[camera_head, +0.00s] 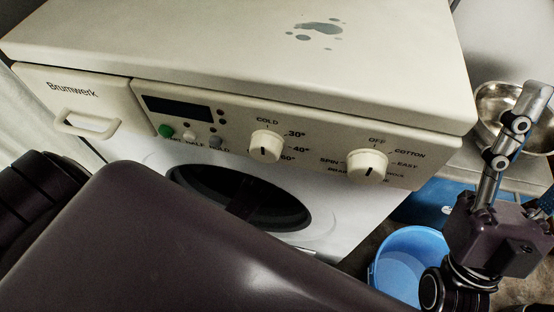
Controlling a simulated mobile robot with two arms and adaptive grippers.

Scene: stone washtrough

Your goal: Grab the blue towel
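I cannot make out a blue towel for certain. A small blue textured patch (545,203) shows at the right edge, beside my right gripper, and is cut off by the frame; I cannot tell whether it is cloth. My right gripper (527,108) points up and away at the right, with silver finger links on a purple body. It overlaps the view of the steel basin, and I see nothing clearly held in it. Its opening is seen side-on and partly cut off. My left gripper is out of view; only dark parts of my own body show at the lower left.
A white washing machine (225,50) with knobs and a round dark door (240,200) fills the middle. Grey spots (318,28) mark its top. A light blue bucket (412,240) stands at its right. A steel basin (490,95) and a blue item with a white patch (425,200) are nearby.

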